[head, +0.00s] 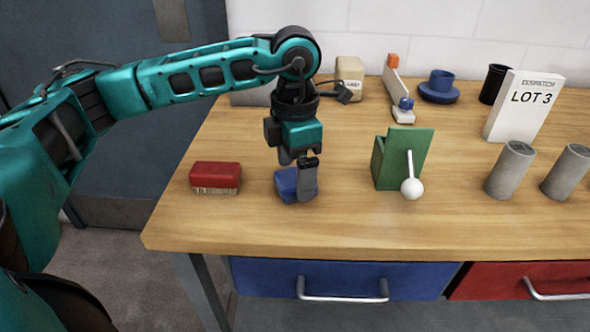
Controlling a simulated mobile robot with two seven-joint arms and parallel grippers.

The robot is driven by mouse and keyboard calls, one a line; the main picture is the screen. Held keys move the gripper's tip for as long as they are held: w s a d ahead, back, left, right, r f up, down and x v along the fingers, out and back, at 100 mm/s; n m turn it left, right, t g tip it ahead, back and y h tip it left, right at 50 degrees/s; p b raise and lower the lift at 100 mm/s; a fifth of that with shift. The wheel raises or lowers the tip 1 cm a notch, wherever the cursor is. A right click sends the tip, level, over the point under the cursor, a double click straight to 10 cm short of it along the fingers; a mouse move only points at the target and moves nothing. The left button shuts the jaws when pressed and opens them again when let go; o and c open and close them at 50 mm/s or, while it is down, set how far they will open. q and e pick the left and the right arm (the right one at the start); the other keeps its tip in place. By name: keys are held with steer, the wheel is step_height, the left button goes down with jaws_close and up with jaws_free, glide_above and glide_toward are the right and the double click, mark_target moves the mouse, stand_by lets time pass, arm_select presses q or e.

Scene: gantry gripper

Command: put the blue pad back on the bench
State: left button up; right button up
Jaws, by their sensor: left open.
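The blue pad (285,185) rests on the wooden bench (340,226), left of the green holder. My left gripper (297,179) points down at the pad with its jaws open. One dark finger stands in front of the pad's right part and hides some of it. The other finger is mostly hidden, so I cannot tell whether either finger touches the pad. My right gripper does not show.
A green holder (404,158) with a white-knobbed lever (411,188) stands to the right. Grey cylinders (510,170) and a LOT 3 sign (525,105) stand farther right. The bench front is clear.

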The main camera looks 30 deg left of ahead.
mark_target(295, 177)
arm_select(q)
step_height(295, 177, up, 11)
steer(key=p, duration=0.1)
steer(key=shift+s, duration=0.1)
stand_by(0.6)
